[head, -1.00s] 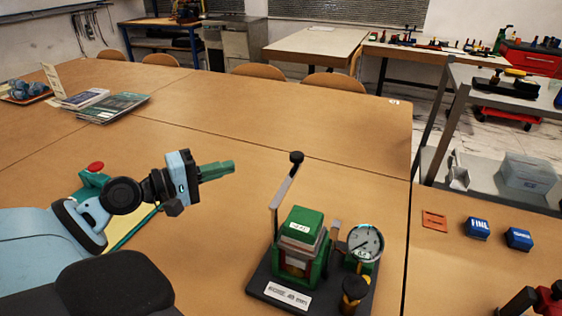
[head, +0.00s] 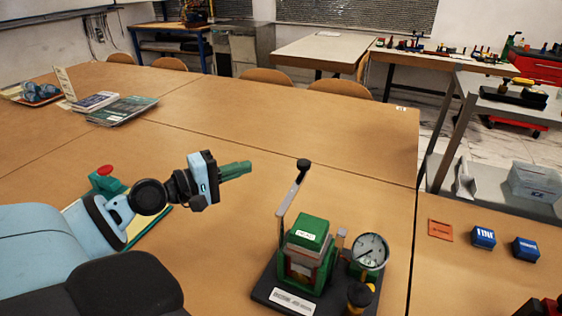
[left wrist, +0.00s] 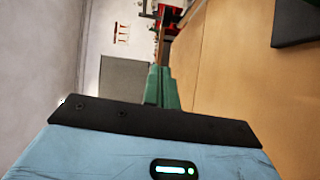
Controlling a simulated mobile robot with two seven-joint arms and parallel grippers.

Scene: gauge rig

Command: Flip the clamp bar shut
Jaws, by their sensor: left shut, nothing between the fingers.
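The clamp bar (head: 292,192) is a grey lever with a black knob at its top. It stands raised and slightly tilted at the left side of the gauge rig. The rig has a green-topped block (head: 308,232), a round white dial gauge (head: 370,251) and a black base plate (head: 262,288). My left gripper (head: 250,169) is shut and empty, held above the table to the left of the bar, apart from it. Its green fingers also show together in the left wrist view (left wrist: 161,88). The clamp bar cannot be made out there. My right gripper is not in view.
An orange tag (head: 440,230) and two blue blocks (head: 484,237) lie to the right. Books (head: 122,110) lie at the far left. The table behind the rig is clear.

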